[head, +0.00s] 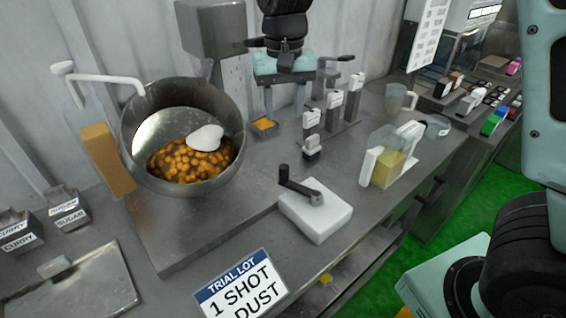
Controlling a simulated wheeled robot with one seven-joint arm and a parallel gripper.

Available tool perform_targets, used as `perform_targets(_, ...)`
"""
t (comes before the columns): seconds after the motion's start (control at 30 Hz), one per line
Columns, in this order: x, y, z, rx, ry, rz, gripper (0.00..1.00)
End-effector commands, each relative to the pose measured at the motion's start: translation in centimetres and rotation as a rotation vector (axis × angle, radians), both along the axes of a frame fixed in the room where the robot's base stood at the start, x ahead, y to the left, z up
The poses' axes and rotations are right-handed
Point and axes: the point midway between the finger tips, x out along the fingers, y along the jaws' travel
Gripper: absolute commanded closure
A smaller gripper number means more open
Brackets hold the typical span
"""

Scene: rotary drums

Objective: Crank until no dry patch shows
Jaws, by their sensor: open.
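A tilted metal drum (232,112) stands at the left of the bench, its mouth facing me. Glossy orange-brown round pieces (185,162) lie in its lower part, and a white paddle-like piece (206,138) reaches over them. I cannot tell from here whether any piece has a dry patch. A crank with a black handle (298,185) sits on a white box (318,217) to the right of the drum. My gripper (283,104) points down behind the crank, at the back of the bench. Its two fingers are apart with nothing between them, and it is away from the crank.
Upright dispensers (332,108) stand right of my gripper. A clear jug with yellow liquid (386,165) is further right. A small tray of orange material (264,126) lies near my gripper. A "TRIAL LOT 1 SHOT DUST" card (240,290) stands at the front. Bench between drum and crank is clear.

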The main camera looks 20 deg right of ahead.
Motion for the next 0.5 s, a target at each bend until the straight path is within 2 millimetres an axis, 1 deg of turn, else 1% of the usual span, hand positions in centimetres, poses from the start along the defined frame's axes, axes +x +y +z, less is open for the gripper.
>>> perform_targets(0.17,-0.2,0.0,-2.9,-0.002,0.007,0.000,0.55)
perform_targets(0.5,-0.2,-0.1,-10.0,-0.002,0.007,0.000,0.55)
